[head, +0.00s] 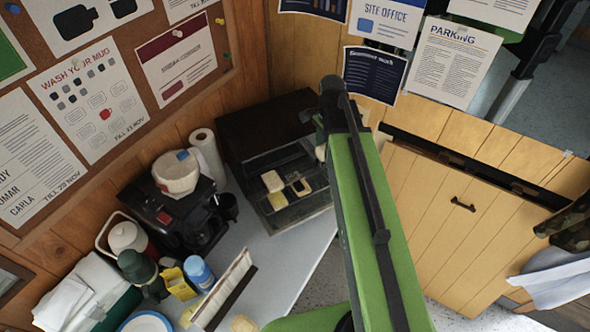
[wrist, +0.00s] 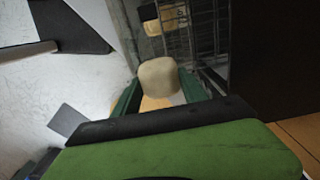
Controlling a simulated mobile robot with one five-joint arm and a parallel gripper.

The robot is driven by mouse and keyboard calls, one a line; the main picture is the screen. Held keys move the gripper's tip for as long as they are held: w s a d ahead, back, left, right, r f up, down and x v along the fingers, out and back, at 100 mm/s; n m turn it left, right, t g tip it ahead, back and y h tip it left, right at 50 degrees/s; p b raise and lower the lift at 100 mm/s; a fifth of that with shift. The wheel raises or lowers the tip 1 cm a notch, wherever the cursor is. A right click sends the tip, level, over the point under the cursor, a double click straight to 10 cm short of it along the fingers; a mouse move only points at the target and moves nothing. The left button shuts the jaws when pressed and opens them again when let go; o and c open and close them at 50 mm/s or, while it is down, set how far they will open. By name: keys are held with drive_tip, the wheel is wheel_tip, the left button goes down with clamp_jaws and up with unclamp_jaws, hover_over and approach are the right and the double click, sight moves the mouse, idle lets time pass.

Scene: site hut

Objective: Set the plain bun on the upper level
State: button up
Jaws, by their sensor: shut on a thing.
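My gripper (wrist: 160,86) has its dark green jaws closed around a pale beige, rounded bun (wrist: 158,74) in the wrist view. The bun looks plain on the side facing me. In the head view, my green arm reaches to the dark oven-like unit (head: 262,112), and the jaws are mostly hidden behind the arm's end. Inside the unit's open front lie a pale bun-like piece (head: 272,181) and a yellowish piece with a dark middle (head: 301,187). A wire rack (wrist: 196,36) shows just beyond the held bun in the wrist view. The levels are hard to make out.
A coffee machine (head: 180,215) and a paper roll (head: 207,158) stand left of the unit. A blue-lidded jar (head: 199,271) and an upright card holder (head: 224,290) are nearer on the white table (head: 285,258).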

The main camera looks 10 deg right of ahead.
drive_tip(key=b, duration=0.5)
hover_over(296, 171)
wheel_tip(296, 171, down, 6)
drive_tip(key=shift+s+d+f, duration=0.1)
drive_tip(key=shift+d, duration=0.05)
drive_tip(key=shift+a, duration=0.2)
wheel_tip(296, 171, down, 4)
drive_tip(key=b, duration=0.4)
drive_tip(key=shift+f, duration=0.15)
drive_tip(key=shift+r, duration=0.25)
drive_tip(key=shift+f, duration=0.2)
drive_tip(key=o, duration=1.1)
drive_tip(key=shift+r, duration=0.1)
